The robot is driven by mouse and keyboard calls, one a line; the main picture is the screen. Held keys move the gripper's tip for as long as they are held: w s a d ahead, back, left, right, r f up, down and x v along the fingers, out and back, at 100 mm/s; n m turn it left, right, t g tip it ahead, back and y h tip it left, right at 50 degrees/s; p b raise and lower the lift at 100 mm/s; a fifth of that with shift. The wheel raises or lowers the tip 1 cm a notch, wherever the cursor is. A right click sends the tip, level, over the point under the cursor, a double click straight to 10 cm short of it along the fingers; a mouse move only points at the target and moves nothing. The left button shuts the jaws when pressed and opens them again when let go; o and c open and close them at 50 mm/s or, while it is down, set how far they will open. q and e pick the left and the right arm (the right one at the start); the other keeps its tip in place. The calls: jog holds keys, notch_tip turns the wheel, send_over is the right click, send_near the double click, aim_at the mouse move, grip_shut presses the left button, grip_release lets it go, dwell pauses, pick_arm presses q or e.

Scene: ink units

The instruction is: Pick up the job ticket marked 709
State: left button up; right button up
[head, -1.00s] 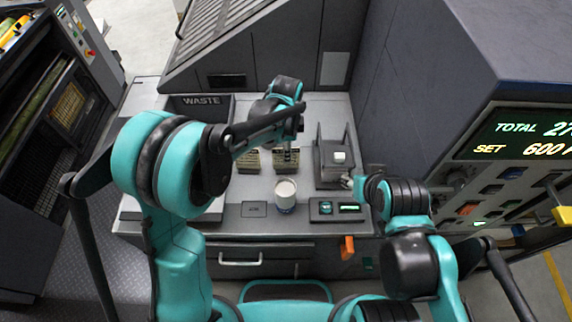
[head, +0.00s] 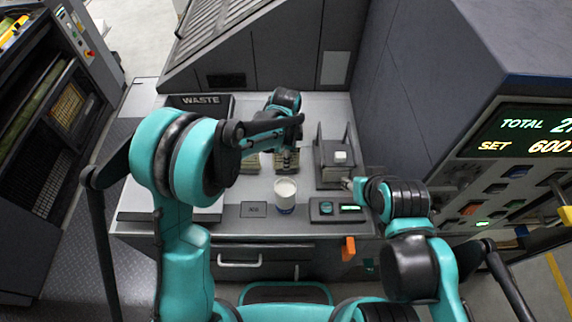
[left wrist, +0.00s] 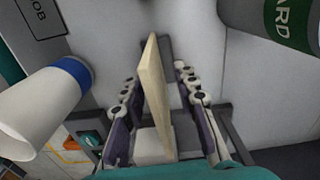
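Two tan ticket-like pieces stand on the grey counter in the head view, a left one (head: 252,164) and a right one (head: 279,165); I cannot read a number on either. My left gripper (head: 288,156) is at the right piece and covers part of it. In the left wrist view, a thin tan piece (left wrist: 155,88) stands between the fingers of my left gripper (left wrist: 160,108), with gaps showing on both sides. My right gripper (head: 350,184) is by the right end of the counter; its fingers are too small to judge.
A white cup with a blue band (head: 285,194) stands in front of the tickets; it also shows in the left wrist view (left wrist: 42,108). A dark green-labelled cylinder (left wrist: 280,22) is close by there. A grey holder with a white block (head: 341,158) stands right. A WASTE bin (head: 203,100) is behind left.

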pick_arm(q)
jog(key=shift+f, duration=0.1)
grip_shut()
dwell(0.4)
